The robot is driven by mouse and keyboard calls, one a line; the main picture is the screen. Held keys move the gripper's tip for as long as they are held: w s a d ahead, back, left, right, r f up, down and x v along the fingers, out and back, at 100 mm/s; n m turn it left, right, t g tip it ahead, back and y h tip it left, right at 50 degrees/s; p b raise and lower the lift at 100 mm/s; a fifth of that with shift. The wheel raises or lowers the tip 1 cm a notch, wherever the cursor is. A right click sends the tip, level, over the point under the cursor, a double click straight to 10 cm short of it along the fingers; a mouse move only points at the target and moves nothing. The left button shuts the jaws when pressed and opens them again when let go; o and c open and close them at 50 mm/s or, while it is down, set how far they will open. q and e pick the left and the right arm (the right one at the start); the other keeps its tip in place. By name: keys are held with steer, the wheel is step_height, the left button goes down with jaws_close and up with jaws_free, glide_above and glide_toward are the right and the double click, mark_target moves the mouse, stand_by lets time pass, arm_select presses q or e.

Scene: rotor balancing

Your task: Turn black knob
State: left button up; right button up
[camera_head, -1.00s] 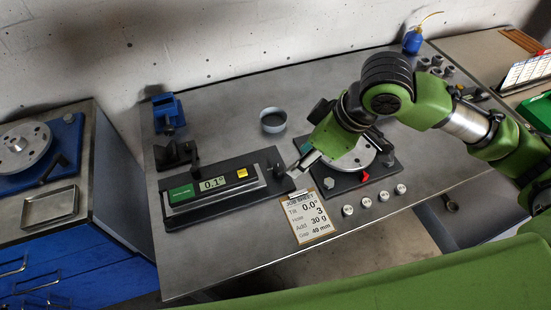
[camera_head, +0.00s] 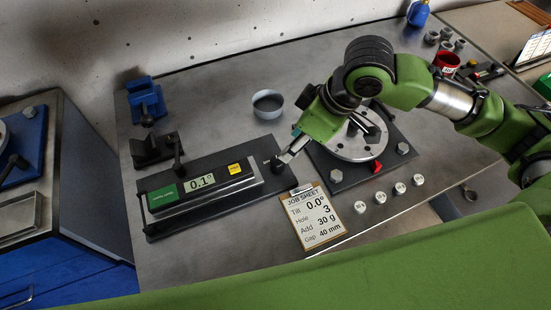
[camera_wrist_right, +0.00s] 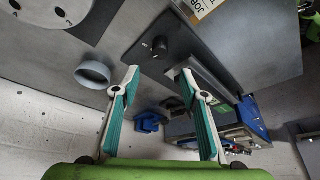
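The black knob (camera_head: 277,164) stands on the right end of a dark base plate (camera_head: 253,195). In the right wrist view the knob (camera_wrist_right: 160,44) is ahead of the fingertips, apart from them. My right gripper (camera_wrist_right: 159,78) is open and empty, its two fingers spread with the knob lined up between them. In the head view the right gripper (camera_head: 288,155) is just beside the knob and partly overlaps it. The level on the plate has a display (camera_head: 201,182) reading 0.1°. My left gripper is not in view.
A job sheet (camera_head: 313,216) lies in front, reading tilt 0.0°. A round disc (camera_head: 350,146) on a dark base is to the right, with several small weights (camera_head: 380,197) before it. A grey bowl (camera_head: 268,104) and blue vise (camera_head: 146,98) stand behind.

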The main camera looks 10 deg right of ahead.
mark_target(276, 160)
steer(key=x, duration=1.1)
steer(key=shift+w+f, duration=0.1)
steer(key=shift+f, duration=0.25)
steer(key=shift+c, duration=0.5)
steer(key=c, duration=1)
steer(key=n+p, duration=0.1)
steer(key=p, duration=0.2)
steer(key=shift+r, duration=0.3)
steer(key=shift+f+n+g+p, duration=0.1)
steer(key=shift+n+g+p, duration=0.2)
steer(key=shift+p, duration=0.1)
steer(key=shift+f, duration=0.15)
